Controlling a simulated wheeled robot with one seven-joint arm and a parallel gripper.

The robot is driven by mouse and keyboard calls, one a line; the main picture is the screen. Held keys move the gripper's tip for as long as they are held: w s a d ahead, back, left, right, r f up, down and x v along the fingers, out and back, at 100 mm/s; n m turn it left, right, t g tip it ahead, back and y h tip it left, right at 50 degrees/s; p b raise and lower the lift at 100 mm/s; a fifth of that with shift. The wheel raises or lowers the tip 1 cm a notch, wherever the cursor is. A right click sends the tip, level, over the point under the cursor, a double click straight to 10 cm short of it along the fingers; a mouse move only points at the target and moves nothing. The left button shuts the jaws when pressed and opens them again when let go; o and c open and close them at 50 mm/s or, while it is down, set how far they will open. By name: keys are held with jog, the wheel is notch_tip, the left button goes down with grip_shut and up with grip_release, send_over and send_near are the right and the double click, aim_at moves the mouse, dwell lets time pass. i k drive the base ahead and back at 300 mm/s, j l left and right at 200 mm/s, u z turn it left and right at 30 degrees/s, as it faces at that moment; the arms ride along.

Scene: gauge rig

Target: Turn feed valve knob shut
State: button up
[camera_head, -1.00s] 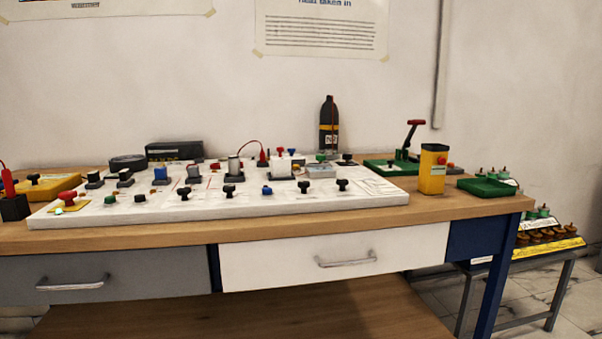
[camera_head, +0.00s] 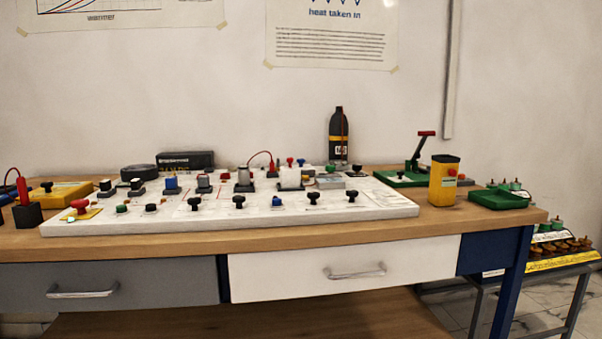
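A white board (camera_head: 400,211) lies flat on the wooden bench and carries several small knobs and blocks. Along its front edge are a red knob on a yellow plate (camera_head: 81,206), a green knob (camera_head: 122,208), black knobs (camera_head: 195,203) and a blue knob (camera_head: 277,201). More red knobs (camera_head: 290,162) stand near its back. The labels are too small to read, so I cannot tell which knob is the feed valve or how any knob is turned. My gripper is not in view.
The bench top (camera_head: 300,238) has a narrow clear strip in front of the board. A yellow box (camera_head: 444,183), green trays (camera_head: 500,198) and a dark bottle (camera_head: 339,138) stand around it. Drawers with handles (camera_head: 354,272) are below. A lower side stand (camera_head: 560,252) is at right.

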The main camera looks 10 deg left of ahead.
aim_at(330, 168)
jog(key=i, duration=0.65)
jog(key=i+u, duration=0.15)
jog(key=u, duration=0.3)
jog(key=i+l+u, duration=0.15)
jog(key=u, duration=0.35)
jog(key=i+l+u, duration=0.15)
jog(key=u, duration=0.3)
